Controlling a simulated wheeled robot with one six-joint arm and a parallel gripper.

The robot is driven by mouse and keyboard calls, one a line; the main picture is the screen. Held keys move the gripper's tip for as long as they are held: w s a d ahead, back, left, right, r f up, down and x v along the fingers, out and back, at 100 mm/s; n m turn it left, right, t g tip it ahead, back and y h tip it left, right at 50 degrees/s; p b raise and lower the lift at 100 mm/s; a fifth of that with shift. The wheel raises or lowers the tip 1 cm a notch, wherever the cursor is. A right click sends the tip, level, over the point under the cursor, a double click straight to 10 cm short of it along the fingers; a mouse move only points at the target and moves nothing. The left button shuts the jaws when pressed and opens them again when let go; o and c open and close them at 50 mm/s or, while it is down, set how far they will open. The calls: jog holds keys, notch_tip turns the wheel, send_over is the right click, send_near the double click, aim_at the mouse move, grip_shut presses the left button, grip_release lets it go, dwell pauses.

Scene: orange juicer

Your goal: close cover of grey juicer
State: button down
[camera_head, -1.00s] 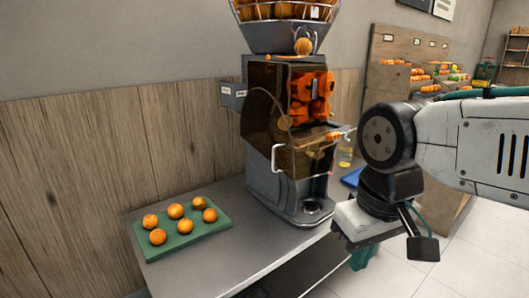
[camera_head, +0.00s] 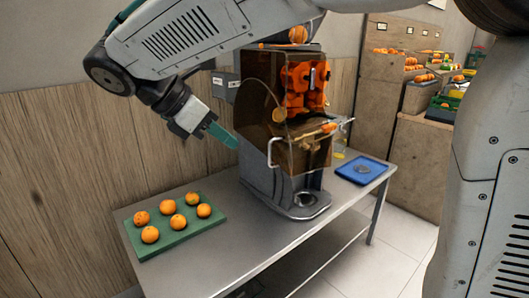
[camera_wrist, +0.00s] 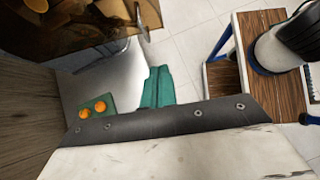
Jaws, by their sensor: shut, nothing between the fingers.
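The grey juicer (camera_head: 262,180) stands on the metal table, with orange pressing parts (camera_head: 305,85) showing bare in its upper front. Its see-through brown cover (camera_head: 297,152) has a pale handle (camera_head: 270,153) and appears to stand away from the pressing parts; how far it is open is hard to tell. The cover also shows at the upper left of the wrist view (camera_wrist: 75,30). My gripper (camera_head: 234,142) has teal fingers, shut and empty. It is left of the juicer, its tips close to the machine's left side in the picture; contact cannot be told.
A green tray (camera_head: 185,240) with several oranges lies on the table (camera_head: 230,262) left of the juicer. A blue tray (camera_head: 351,177) lies right of it. A wooden wall (camera_head: 75,170) is behind. Shelves with fruit (camera_head: 415,150) stand at the back right.

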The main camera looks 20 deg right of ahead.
send_near(286, 165)
notch_tip(286, 165, down, 4)
jog(key=d, duration=0.3)
jog(key=shift+w+d+f, duration=0.1)
jog(key=shift+w+d, duration=0.05)
jog(key=shift+w, duration=0.05)
jog(key=shift+d, duration=0.4)
